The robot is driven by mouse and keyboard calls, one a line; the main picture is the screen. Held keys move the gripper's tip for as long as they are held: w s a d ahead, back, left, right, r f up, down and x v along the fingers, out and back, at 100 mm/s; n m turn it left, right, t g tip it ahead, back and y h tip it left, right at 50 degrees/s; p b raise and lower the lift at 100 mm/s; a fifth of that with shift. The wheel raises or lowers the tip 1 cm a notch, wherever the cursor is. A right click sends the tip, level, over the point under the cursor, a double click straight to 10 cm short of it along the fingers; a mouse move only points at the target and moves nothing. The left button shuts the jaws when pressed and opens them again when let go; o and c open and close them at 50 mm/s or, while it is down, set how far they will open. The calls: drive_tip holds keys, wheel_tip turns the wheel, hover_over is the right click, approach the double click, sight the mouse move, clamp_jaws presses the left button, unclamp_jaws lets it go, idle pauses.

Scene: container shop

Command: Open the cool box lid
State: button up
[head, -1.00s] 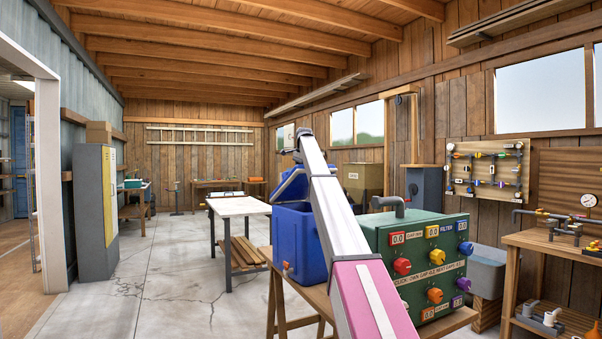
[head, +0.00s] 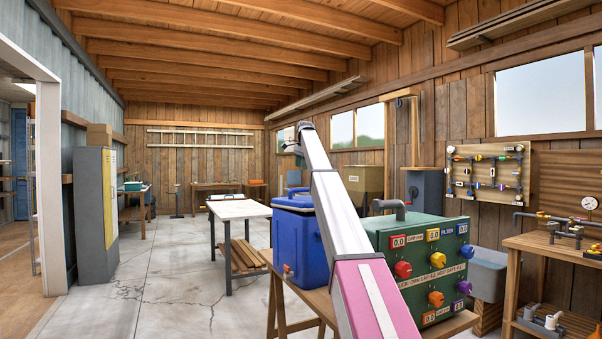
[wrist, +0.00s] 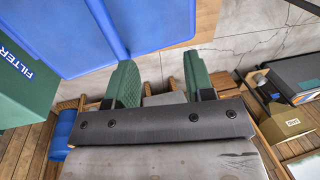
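The blue cool box (head: 300,245) stands on a wooden trestle bench, left of my arm. Its lid (head: 291,202) appears to lie down on the box, though my arm hides its right part. In the wrist view, blue panels of the cool box (wrist: 70,35) fill the upper left; I cannot tell lid from wall there. My gripper (wrist: 158,72) has its two green fingers apart with nothing between them. In the head view, my gripper (head: 295,148) is above the box, partly hidden by my arm, apart from the lid.
A green control box (head: 430,262) with knobs and a pipe handle stands close on the right of the cool box. A white-topped table (head: 240,208) stands behind to the left. A brown carton (head: 361,183) is behind. The floor on the left is clear.

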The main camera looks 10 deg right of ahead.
wheel_tip(320, 180, up, 6)
drive_tip(key=s, duration=0.1)
drive_tip(key=shift+d, duration=0.2)
drive_tip(key=shift+s, duration=0.1)
